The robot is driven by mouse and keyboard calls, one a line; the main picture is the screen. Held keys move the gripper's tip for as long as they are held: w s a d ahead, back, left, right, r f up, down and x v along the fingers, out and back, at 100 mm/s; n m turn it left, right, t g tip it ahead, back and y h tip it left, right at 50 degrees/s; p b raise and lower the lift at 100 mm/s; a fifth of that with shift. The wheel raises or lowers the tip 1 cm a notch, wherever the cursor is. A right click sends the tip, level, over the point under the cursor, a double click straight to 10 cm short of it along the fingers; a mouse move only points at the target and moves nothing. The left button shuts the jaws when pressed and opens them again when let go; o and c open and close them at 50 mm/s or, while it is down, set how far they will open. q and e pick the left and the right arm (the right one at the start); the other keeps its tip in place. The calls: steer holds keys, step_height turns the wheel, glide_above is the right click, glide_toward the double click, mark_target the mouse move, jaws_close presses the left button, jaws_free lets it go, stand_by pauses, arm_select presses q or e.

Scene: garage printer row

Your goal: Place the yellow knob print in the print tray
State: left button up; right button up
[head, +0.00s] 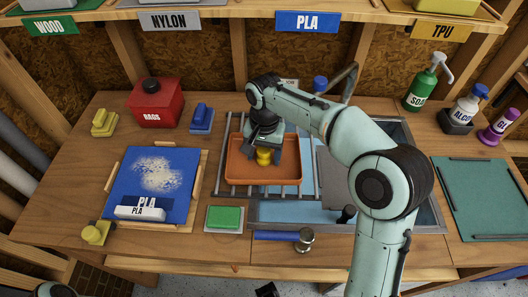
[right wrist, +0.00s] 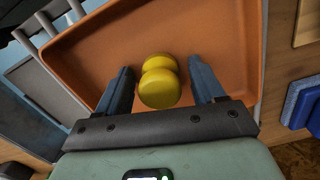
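The yellow knob print (head: 263,157) is a short piece with two rounded ends. It is in the orange print tray (head: 240,172), near the tray's middle. In the right wrist view the knob print (right wrist: 160,82) lies between the two fingers of my right gripper (right wrist: 163,85), with a gap on each side. My right gripper (head: 264,147) is open and low over the tray, pointing down. It partly hides the knob print and the tray's back in the head view. The print tray also shows in the right wrist view (right wrist: 110,35).
The tray rests on a metal rack over a sink (head: 398,135). A green sponge (head: 224,217) lies in front, a blue print plate (head: 125,185) at left, a red box (head: 156,105) behind it. Bottles (head: 422,85) stand back right. A green mat (head: 480,195) is clear.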

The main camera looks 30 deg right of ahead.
step_height(320, 180, up, 12)
steer(key=p, duration=0.3)
steer(key=shift+w+d+r, duration=0.2)
steer(key=shift+w, duration=0.05)
stand_by(0.6)
